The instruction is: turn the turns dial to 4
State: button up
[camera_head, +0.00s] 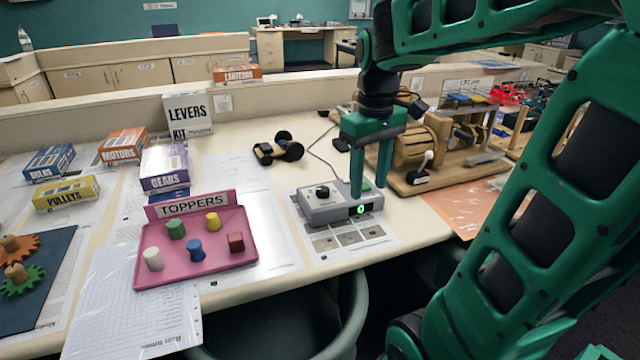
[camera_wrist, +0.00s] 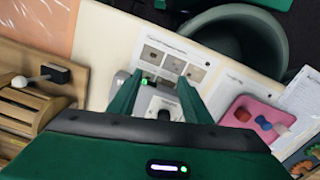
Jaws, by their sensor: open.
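The grey control box (camera_head: 340,206) sits on a printed sheet on the table. Its black dial (camera_head: 322,191) is on the top left, and a green-lit display (camera_head: 361,209) is on its front; the digit looks like 0 but is too small to be sure. My gripper (camera_head: 371,193) is open, pointing down over the right part of the box, to the right of the dial. In the wrist view the dial (camera_wrist: 164,115) shows between the two fingers (camera_wrist: 160,97), with a green light at the left finger. Nothing is held. Whether the fingers touch the box cannot be told.
A pink toppers tray (camera_head: 150,272) with several coloured pegs stands left of the box. A small black-wheeled cart (camera_head: 278,148) lies behind it. A wooden machine (camera_head: 425,145) stands to the right. The table's front edge is close to the box.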

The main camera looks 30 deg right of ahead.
aim_at(322, 188)
jog(key=w+a+r+n, duration=0.2)
jog(key=w+n, duration=0.1)
jog(key=w, duration=0.3)
jog(key=w+a+r+n, duration=0.1)
jog(key=w+r+n, duration=0.15)
jog(key=w, duration=0.45)
jog(key=shift+n, duration=0.45)
notch_tip(322, 188, down, 11)
jog(key=shift+s+f, duration=0.1)
jog(key=shift+f, duration=0.05)
jog(key=shift+c, duration=0.4)
jog(key=c, duration=1)
jog(key=shift+a, duration=0.2)
jog(key=shift+d, duration=0.1)
